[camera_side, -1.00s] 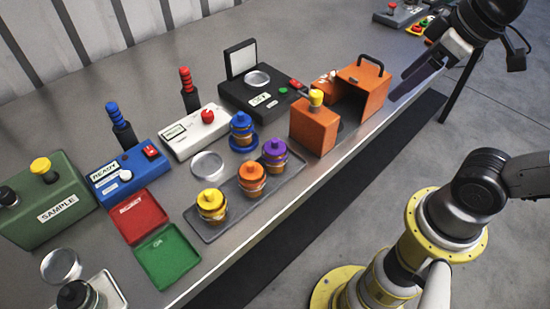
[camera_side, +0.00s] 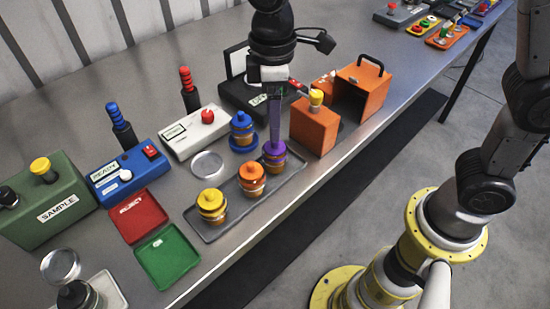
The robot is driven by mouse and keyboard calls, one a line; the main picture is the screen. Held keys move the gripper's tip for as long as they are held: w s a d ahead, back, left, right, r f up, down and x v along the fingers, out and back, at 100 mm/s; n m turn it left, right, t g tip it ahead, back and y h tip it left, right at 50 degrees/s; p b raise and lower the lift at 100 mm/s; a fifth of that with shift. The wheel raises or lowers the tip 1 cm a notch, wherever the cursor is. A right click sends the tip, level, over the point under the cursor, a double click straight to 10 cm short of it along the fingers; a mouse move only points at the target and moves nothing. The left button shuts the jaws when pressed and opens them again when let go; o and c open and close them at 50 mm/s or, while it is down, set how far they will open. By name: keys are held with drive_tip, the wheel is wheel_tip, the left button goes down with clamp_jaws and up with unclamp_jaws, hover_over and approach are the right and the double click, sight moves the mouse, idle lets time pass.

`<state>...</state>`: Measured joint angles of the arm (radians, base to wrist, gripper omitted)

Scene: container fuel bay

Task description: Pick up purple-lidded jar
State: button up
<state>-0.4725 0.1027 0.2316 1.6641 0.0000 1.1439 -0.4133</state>
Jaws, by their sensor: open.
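The purple-lidded jar (camera_side: 273,165) stands upright at the right end of a grey tray, with an orange-brown body. My gripper (camera_side: 273,144) points down right over its purple lid. The jaws are open, but from this side the fingers overlap into one narrow shape, and part of the lid is hidden behind them. I cannot tell whether the fingers touch the jar. The orange-lidded jar (camera_side: 252,180) and the yellow-lidded jar (camera_side: 212,207) stand in the same grey tray (camera_side: 228,221) to the left.
A blue-lidded jar (camera_side: 242,130) stands just behind. An orange box (camera_side: 314,130) with a yellow knob is close on the right, beside an open orange housing (camera_side: 361,90). A white box (camera_side: 195,133) with a red button is behind left. Red (camera_side: 138,215) and green (camera_side: 167,256) trays lie left.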

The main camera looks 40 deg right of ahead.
sight(275, 149)
wheel_tip(275, 149, down, 12)
drive_tip(key=shift+s+d+r, duration=0.1)
drive_tip(key=shift+s+r, duration=0.05)
drive_tip(key=shift+r, duration=0.1)
idle(0.3)
drive_tip(key=shift+r, duration=0.1)
clamp_jaws()
